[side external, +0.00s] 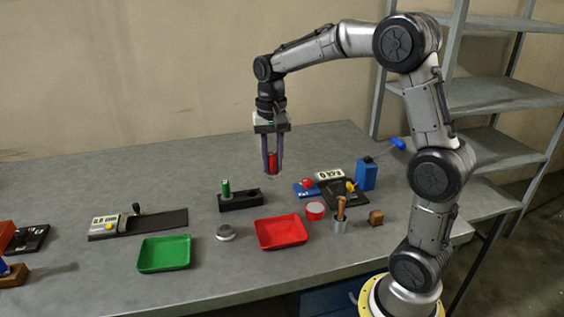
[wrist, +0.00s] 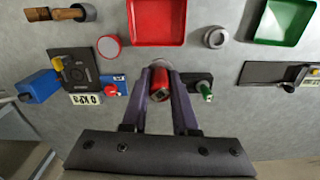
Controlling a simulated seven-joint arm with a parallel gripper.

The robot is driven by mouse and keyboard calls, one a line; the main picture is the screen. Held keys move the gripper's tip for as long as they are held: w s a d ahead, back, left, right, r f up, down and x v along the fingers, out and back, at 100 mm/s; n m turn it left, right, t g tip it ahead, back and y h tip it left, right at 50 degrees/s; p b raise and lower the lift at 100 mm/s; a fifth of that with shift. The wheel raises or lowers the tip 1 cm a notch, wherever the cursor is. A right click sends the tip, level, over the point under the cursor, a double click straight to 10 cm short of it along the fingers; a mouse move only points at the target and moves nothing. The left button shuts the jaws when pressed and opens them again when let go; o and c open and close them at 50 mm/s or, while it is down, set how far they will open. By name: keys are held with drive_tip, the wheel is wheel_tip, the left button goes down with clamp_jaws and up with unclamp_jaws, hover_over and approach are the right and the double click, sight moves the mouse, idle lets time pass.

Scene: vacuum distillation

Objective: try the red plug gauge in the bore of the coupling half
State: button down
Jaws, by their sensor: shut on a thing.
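My gripper (side external: 272,160) is shut on the red plug gauge (side external: 272,164) and holds it upright in the air above the table, behind the red tray. In the wrist view the red plug gauge (wrist: 161,80) sits between the two fingers (wrist: 161,88), and its lower end is partly hidden. The coupling half appears to be the grey metal ring-shaped piece (side external: 226,232) on the table between the green and red trays. It also shows in the wrist view (wrist: 215,37), with its round bore facing up and nothing in it. My gripper is apart from it, behind and to its right.
A black block (side external: 240,201) holds a green plug gauge (side external: 226,188). A red tray (side external: 281,232) and a green tray (side external: 165,253) lie in front.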

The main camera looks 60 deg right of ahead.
drive_tip(key=shift+w+a+f+n, duration=1.4)
drive_tip(key=shift+a+f+n, duration=0.35)
drive_tip(key=shift+f, duration=0.2)
drive_tip(key=shift+w+a+f+n, duration=1.4)
drive_tip(key=shift+a+f+n, duration=0.3)
drive_tip(key=shift+f, duration=0.25)
drive_tip(key=shift+w+a+f+n, duration=1.4)
drive_tip(key=shift+a+f+n, duration=0.25)
drive_tip(key=shift+a+f, duration=0.25)
drive_tip(key=shift+d+f, duration=0.1)
drive_tip(key=shift+f, duration=1)
drive_tip(key=shift+r, duration=0.2)
drive_tip(key=shift+r, duration=1.1)
drive_tip(key=shift+r, duration=1.3)
